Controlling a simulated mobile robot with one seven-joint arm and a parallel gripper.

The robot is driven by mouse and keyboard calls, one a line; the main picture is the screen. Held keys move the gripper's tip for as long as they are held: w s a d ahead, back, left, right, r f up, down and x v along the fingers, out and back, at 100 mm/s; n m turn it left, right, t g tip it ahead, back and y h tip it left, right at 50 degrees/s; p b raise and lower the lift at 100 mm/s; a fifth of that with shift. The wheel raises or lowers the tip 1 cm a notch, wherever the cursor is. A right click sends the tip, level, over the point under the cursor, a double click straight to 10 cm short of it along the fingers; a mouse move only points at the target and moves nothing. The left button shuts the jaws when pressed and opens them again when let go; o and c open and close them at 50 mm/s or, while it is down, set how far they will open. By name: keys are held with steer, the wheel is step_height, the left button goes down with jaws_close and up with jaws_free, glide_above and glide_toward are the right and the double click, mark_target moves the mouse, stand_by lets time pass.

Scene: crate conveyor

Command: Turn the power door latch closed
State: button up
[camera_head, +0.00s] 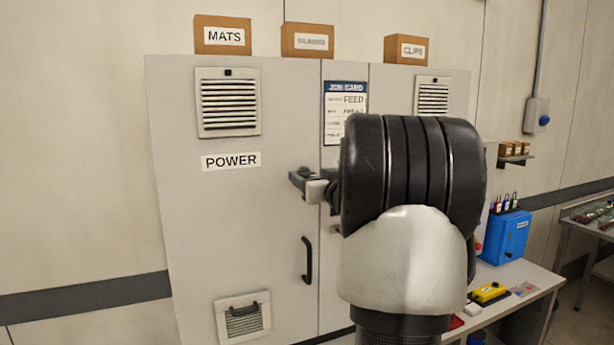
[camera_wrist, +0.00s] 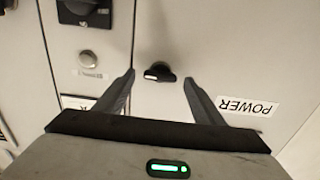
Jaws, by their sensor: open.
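The power door (camera_head: 225,215) is a tall grey cabinet door with a POWER label (camera_head: 231,161), and it looks shut. In the wrist view the label (camera_wrist: 248,106) appears upside down. The latch (camera_wrist: 159,73) is a small black turn handle with a white mark, lying roughly sideways in that view. My gripper (camera_wrist: 158,78) is open, one finger on each side of the latch in the picture, with visible gaps. I cannot tell how far the fingertips are from the door. In the head view my gripper (camera_head: 306,182) is beside the door's right edge, and the latch is not discernible there.
A black door handle (camera_head: 307,260) sits lower on the door. A job card (camera_head: 345,108) hangs to the right, partly behind my arm. Boxes (camera_head: 222,35) stand on the cabinet. A bench (camera_head: 530,278) with a blue box (camera_head: 504,237) is at right. A round silver knob (camera_wrist: 88,58) is left of the latch.

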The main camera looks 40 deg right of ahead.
steer(key=shift+w, duration=0.2)
steer(key=c, duration=1)
steer(key=shift+c, duration=0.2)
